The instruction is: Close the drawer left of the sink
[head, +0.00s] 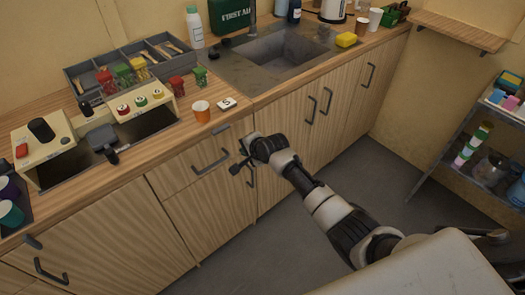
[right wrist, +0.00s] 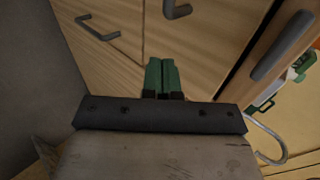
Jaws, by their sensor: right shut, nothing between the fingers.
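My left gripper is not in view.
The sink (head: 283,52) is set in the counter (head: 241,93). Cabinet doors with handles (head: 327,100) are to the right. The grey floor (head: 262,245) in front is clear; a shelf rack (head: 462,140) stands at right.

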